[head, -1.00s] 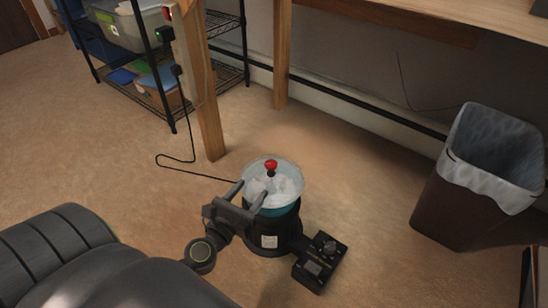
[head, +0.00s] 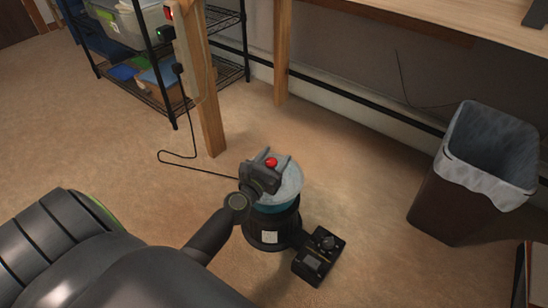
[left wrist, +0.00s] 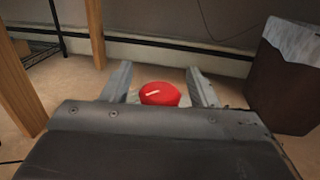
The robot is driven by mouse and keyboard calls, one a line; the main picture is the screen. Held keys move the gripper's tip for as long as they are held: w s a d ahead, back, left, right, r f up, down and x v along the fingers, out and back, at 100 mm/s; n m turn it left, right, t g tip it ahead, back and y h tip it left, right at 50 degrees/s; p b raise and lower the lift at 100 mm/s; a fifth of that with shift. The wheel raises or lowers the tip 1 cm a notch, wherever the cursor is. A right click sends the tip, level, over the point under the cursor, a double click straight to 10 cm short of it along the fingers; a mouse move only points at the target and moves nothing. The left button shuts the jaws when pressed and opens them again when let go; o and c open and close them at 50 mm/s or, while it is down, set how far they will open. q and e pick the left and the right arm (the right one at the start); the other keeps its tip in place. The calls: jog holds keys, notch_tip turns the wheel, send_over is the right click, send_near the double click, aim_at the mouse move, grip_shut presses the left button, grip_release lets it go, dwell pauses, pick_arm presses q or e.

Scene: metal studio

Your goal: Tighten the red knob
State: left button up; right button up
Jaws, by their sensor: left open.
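The red knob (head: 271,162) sits on top of a round machine with a clear lid (head: 290,185) and a dark base (head: 268,232) on the floor. My left gripper (head: 272,158) is over the lid, with its two fingers apart on either side of the knob. In the left wrist view the red knob (left wrist: 160,94), with a pale mark on its top, shows between the open fingers (left wrist: 160,88). Gaps show between knob and fingers there. The gripper body hides the knob's lower part and most of the lid. My right gripper is not in view.
A black control box (head: 319,256) lies on the floor beside the base. A lined bin (head: 460,195) stands at the right. A wooden post (head: 200,90) and a wire shelf (head: 160,60) stand behind, with a black cord on the floor. Carpet around the machine is mostly clear.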

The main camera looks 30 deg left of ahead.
pick_arm(q)
jog(key=c, duration=1)
